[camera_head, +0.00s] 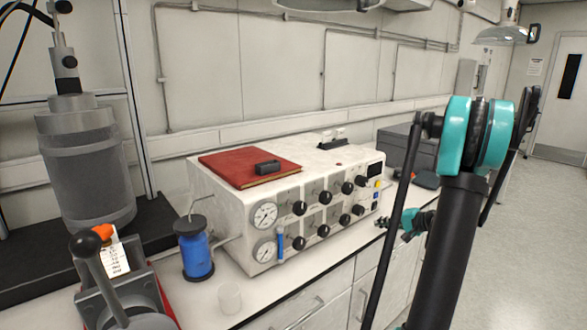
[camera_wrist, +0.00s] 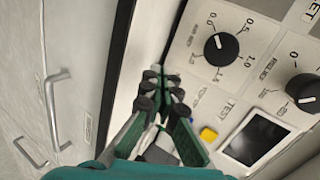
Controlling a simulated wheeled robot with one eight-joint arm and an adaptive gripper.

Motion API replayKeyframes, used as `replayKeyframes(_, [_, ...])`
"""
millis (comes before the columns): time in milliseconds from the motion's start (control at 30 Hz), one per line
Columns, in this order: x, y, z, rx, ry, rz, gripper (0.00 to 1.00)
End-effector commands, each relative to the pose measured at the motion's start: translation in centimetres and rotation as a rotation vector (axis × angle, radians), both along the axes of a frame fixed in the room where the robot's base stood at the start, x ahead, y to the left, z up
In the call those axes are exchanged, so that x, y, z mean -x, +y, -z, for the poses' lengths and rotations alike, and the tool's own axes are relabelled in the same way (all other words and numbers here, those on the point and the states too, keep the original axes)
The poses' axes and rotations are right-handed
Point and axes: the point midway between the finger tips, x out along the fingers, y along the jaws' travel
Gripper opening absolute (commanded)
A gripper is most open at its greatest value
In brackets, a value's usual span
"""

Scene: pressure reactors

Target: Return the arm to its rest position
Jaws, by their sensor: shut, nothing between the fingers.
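My arm rises on the right side of the head view, with a teal joint at its top. My gripper (camera_head: 383,222) is partly visible beyond the arm, beside the right end of the white control box (camera_head: 225,215) and above the counter. In the wrist view my gripper (camera_wrist: 160,80) has its fingers together and holds nothing. There the control panel (camera_wrist: 190,75), with black knobs, a yellow button and a dark screen, lies just right of the fingers. I cannot tell the exact gap to the panel.
A red book (camera_head: 235,168) with a small black block (camera_head: 267,167) lies on the box. A grey reactor (camera_head: 90,165) stands left. The floor (camera_head: 520,240) at right is clear.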

Motion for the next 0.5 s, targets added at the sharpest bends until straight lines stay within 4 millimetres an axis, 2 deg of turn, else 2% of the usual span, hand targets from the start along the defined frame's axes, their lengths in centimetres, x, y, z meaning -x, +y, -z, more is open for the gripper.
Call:
replayKeyframes(33, [0.7,2.4,-0.1,0.059,0.026,-0.024,0.00])
replayKeyframes(200, [3.6,7.3,0.1,0.268,0.090,-0.080,0.00])
replayKeyframes(300, [5.5,9.5,0.2,0.384,0.109,-0.114,0.00])
replayKeyframes(500, [9.5,12.5,0.2,0.615,0.117,-0.179,0.00])
